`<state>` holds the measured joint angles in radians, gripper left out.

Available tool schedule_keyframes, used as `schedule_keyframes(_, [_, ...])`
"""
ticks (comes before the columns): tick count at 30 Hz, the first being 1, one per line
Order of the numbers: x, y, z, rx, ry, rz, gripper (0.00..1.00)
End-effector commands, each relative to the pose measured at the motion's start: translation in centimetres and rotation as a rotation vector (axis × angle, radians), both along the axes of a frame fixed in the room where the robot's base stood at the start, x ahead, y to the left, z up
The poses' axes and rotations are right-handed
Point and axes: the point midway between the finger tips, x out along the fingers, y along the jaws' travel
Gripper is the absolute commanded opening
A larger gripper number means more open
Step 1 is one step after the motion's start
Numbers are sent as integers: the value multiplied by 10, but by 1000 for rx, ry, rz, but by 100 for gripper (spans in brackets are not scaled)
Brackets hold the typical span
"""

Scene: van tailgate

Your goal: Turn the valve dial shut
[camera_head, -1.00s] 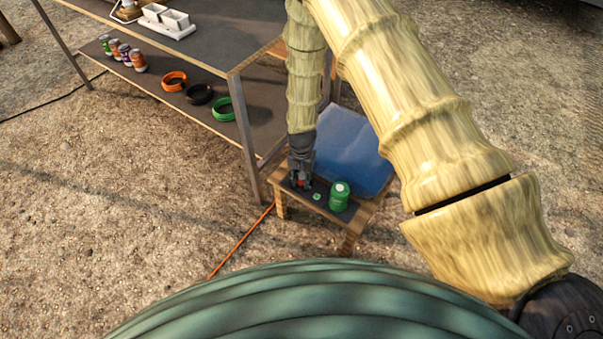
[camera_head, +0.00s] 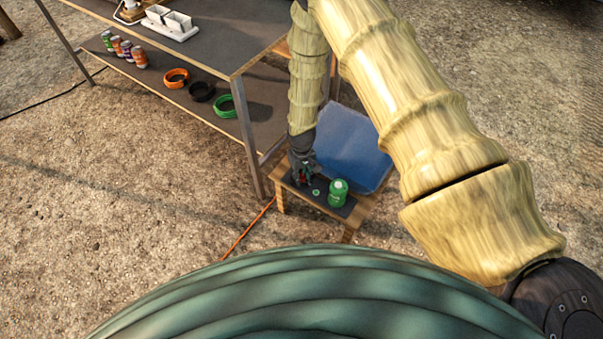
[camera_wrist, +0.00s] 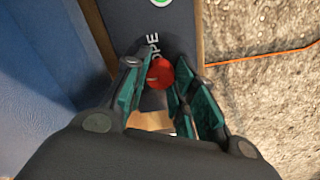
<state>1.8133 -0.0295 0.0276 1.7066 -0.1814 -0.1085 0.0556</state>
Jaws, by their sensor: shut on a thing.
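The red valve dial (camera_wrist: 160,73) sits on the dark top of a small wooden stand, beside printed letters that read "OPE" before they are cut off. My gripper (camera_wrist: 156,76) points down over it in the wrist view, with its teal-padded fingers on either side, shut on the dial. In the head view my gripper (camera_head: 304,176) is low over the left part of the stand (camera_head: 324,202), and only a little red shows between the fingers. The dial's pointer direction is hard to read.
A green canister (camera_head: 338,193) and a small green spot (camera_head: 316,192) are on the stand, right of my gripper. A blue panel (camera_head: 352,150) is just behind. A workbench (camera_head: 240,125) with cans and cable coils stands to the left. An orange cable (camera_head: 247,230) lies on the ground.

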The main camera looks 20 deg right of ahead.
Motion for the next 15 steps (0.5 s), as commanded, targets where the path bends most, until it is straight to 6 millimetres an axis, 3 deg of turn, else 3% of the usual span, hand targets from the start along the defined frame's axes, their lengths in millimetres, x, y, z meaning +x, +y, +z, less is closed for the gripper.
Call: schedule_keyframes(15, [0,0,0,0,0,37,2])
